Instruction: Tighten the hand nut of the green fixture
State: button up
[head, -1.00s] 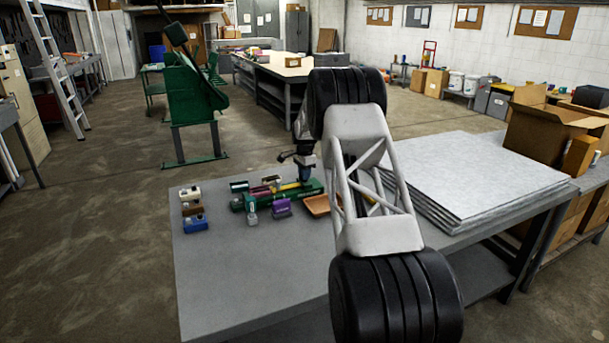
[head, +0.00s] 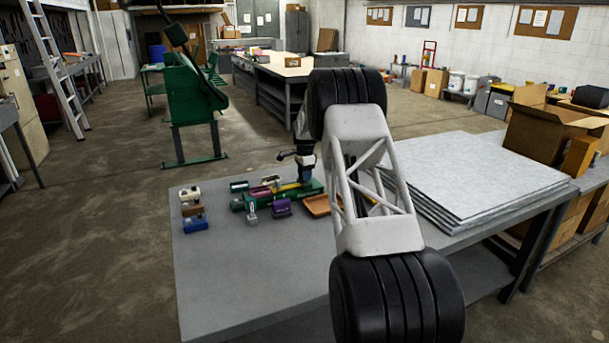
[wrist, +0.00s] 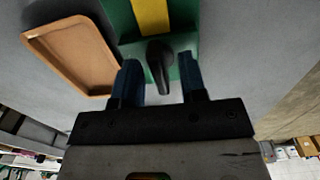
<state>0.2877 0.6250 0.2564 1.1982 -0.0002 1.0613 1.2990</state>
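The green fixture (wrist: 187,48) with a yellow strip (wrist: 152,15) fills the top middle of the wrist view. In the head view the green fixture (head: 312,187) lies on the grey table, partly hidden by my gripper and other items. A dark hand nut (wrist: 158,57) with a tapering handle stands on the fixture. My gripper (wrist: 160,72) has its two blue fingers apart, one on each side of the nut, with gaps visible on both sides. The gripper also shows in the head view (head: 305,180), low over the fixture's right end.
A shallow orange-brown tray (wrist: 72,55) lies beside the fixture; it also shows in the head view (head: 317,206). A purple block (head: 281,207) and several small items stand near the fixture. Stacked grey sheets (head: 480,180) cover the table's right side. The front of the table is clear.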

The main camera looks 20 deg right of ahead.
jog(key=shift+r, duration=0.1)
jog(key=shift+r, duration=3.75)
jog(key=shift+r, duration=0.1)
